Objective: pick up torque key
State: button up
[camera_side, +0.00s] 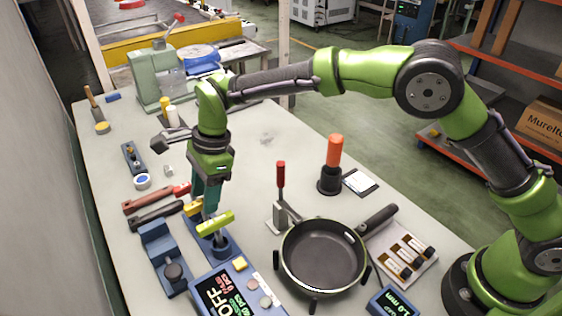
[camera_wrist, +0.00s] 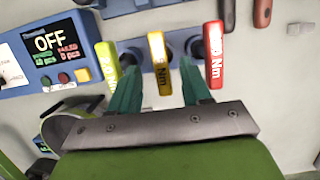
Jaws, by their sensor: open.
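Three torque keys stand in a row in a blue holder (camera_wrist: 142,22). In the wrist view they are a yellow-green key (camera_wrist: 107,62), a yellow key (camera_wrist: 159,62) and a red key (camera_wrist: 214,55), marked Nm where legible. In the side view the yellow-green key (camera_side: 216,223), the yellow key (camera_side: 192,208) and the red key (camera_side: 182,190) show by my gripper (camera_side: 207,203). My gripper is open with its teal fingers pointing down at the row. In the wrist view the yellow key lies between my fingertips (camera_wrist: 158,70); contact cannot be told.
A control panel (camera_side: 222,294) reading OFF stands in front of the holder. A blue fixture (camera_side: 160,252) and long-handled tools (camera_side: 148,200) lie close on the left. A black pan (camera_side: 323,256), red lever clamp (camera_side: 281,175) and orange-topped post (camera_side: 334,152) stand right. The table's back middle is clear.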

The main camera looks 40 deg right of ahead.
aim_at(201, 209)
jog(key=x, duration=0.5)
jog(key=shift+w+a+f, duration=0.1)
grip_shut()
